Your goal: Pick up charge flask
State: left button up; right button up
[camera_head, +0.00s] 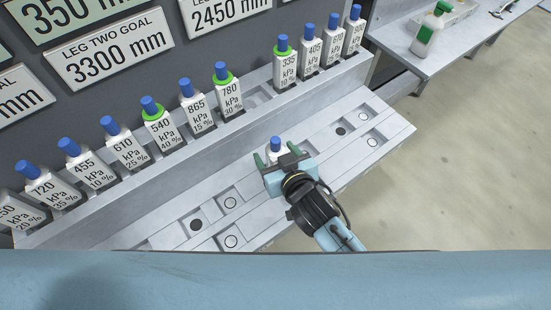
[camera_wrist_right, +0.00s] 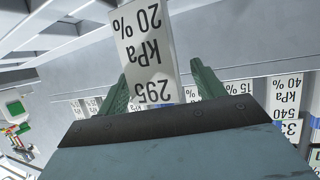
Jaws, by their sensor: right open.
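A white charge flask (camera_head: 275,144) with a blue cap stands on the lower grey shelf in the head view, partly hidden by my right gripper. In the right wrist view the flask (camera_wrist_right: 147,50) shows its label, 295 kPa 20 %, upside down. My right gripper (camera_head: 278,155) is open, its green fingers on either side of the flask. In the wrist view the gripper (camera_wrist_right: 160,85) shows a gap beside the flask on the right; contact on the left is unclear. My left gripper is not in view.
Several blue-capped flasks, including 540 kPa (camera_head: 160,127) and 780 kPa (camera_head: 230,95), stand along the upper ledge (camera_head: 90,212), with an empty slot (camera_head: 258,95) among them. The lower shelf (camera_head: 395,125) has recesses with round marks. A green-and-white bottle (camera_head: 425,38) stands on a side bench (camera_head: 455,50).

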jog(key=shift+x, duration=1.3)
jog(key=shift+c, duration=0.5)
jog(key=c, duration=1.2)
jog(key=shift+r, duration=0.15)
jog(key=shift+c, duration=0.3)
